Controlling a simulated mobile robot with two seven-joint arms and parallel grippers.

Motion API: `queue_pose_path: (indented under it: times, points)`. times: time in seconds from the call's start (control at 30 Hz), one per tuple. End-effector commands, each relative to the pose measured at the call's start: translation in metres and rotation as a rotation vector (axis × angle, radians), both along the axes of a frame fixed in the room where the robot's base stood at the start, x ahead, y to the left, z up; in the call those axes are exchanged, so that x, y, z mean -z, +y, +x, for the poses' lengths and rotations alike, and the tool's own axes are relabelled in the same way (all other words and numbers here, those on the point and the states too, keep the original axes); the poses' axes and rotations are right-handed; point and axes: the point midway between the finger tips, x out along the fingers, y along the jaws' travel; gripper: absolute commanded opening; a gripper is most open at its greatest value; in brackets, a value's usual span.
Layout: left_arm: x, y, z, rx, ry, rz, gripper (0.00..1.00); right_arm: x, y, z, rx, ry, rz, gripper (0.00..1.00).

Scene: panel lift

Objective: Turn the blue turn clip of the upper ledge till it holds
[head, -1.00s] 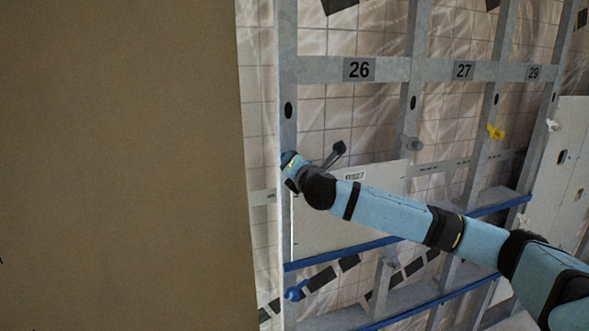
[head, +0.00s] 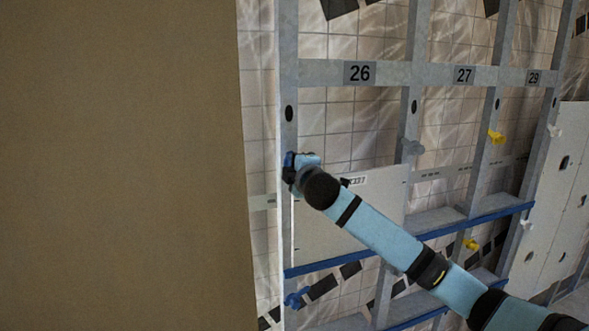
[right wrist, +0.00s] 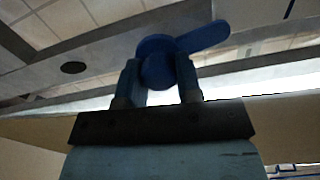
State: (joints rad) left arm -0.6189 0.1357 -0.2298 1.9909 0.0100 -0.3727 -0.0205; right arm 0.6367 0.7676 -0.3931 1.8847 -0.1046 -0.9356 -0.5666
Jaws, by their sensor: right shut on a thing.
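The blue turn clip (right wrist: 157,62) is in the right wrist view, between the fingers of my right gripper (right wrist: 160,82). Its lever points up and to the right in that view. In the head view the clip sits on the left upright of bay 26, mostly hidden by my right gripper (head: 291,168), which is shut on it. A pale panel (head: 370,212) stands in the bay on the upper blue-edged ledge (head: 345,258), beside this upright. My left gripper is not in view.
A large brown board (head: 120,165) fills the left of the head view. A lower blue clip (head: 296,298) sits on the same upright. Grey (head: 410,147) and yellow clips (head: 496,137) are on uprights further right. Another pale panel (head: 556,205) stands at far right.

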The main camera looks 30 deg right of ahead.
Motion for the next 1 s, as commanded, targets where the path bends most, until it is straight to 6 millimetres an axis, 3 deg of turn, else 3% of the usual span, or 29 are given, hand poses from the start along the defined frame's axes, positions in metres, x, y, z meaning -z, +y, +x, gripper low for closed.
queue_pose_path:
  times: [0.4,0.97,1.0]
  points:
    - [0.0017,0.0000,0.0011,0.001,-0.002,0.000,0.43,-0.0001,0.0003,0.0000,0.000,-0.046,0.196,0.09]
    - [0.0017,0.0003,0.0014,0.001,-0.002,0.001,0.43,-0.0006,0.0003,0.0000,0.000,-0.053,0.226,0.09]
    - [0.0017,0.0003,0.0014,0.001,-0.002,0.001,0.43,-0.0006,0.0003,0.0000,0.000,-0.053,0.225,0.37]
